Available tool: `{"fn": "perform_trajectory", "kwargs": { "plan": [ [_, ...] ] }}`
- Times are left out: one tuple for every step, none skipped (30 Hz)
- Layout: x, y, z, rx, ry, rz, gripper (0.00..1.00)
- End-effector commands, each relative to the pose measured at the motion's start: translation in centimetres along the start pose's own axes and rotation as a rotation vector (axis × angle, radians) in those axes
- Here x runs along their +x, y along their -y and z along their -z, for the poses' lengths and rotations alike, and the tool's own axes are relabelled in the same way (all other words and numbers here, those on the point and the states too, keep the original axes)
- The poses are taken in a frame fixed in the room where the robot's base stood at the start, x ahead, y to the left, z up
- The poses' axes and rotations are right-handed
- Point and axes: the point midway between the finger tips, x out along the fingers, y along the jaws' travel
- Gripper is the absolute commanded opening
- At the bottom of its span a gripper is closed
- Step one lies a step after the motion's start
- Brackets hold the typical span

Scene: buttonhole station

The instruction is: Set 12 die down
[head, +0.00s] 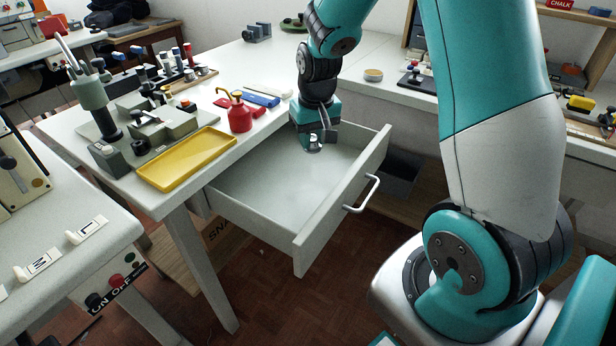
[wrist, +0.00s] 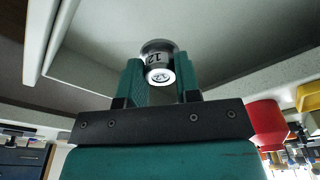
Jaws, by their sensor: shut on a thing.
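The 12 die (wrist: 158,60) is a small grey metal cylinder with "12" marked on its side; it also shows in the head view (head: 314,146). My gripper (wrist: 160,82) is shut on it, with one teal finger on each side. In the head view my gripper (head: 314,140) points down over the open drawer (head: 270,195), toward its back. The drawer looks empty. I cannot tell how far the die is above the drawer floor.
A yellow tray (head: 187,158), a red oil can (head: 239,113) and a grey fixture (head: 155,130) stand on the table left of the drawer. The drawer's front wall and white handle (head: 362,194) face right. A small round tin (head: 373,75) stands on the bench behind.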

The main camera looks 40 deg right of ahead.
Motion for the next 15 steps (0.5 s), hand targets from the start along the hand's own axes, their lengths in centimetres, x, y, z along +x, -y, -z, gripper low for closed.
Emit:
{"fn": "perform_trajectory", "kwargs": {
  "plan": [
    [1.8, 0.0, -0.3, 0.000, 0.006, 0.000, 0.03],
    [2.5, 0.0, -0.4, 0.000, 0.005, 0.000, 0.03],
    [3.4, 0.0, -0.5, -0.001, 0.005, 0.000, 0.03],
    [4.0, 0.0, -0.6, -0.001, 0.005, 0.000, 0.03],
    [4.5, 0.0, -0.6, -0.001, 0.003, 0.000, 0.03],
    [5.1, 0.0, -0.7, -0.001, 0.003, 0.000, 0.03],
    [5.5, 0.0, -0.7, -0.001, 0.002, 0.000, 0.03],
    [5.8, 0.1, -0.7, -0.001, 0.001, 0.000, 0.03],
    [6.0, 0.1, -0.7, -0.001, 0.000, 0.000, 0.03],
    [6.2, 0.1, -0.8, -0.001, 0.000, 0.000, 0.03],
    [6.3, 0.1, -0.8, -0.001, 0.000, 0.000, 0.03],
    [6.6, 0.1, -0.8, -0.001, 0.000, 0.000, 0.03],
    [6.8, 0.1, -0.8, -0.001, 0.000, 0.000, 0.03],
    [7.2, 0.1, -0.9, -0.001, 0.000, 0.000, 0.03],
    [7.8, 0.1, -1.0, -0.001, 0.002, 0.000, 0.03]
  ]
}}
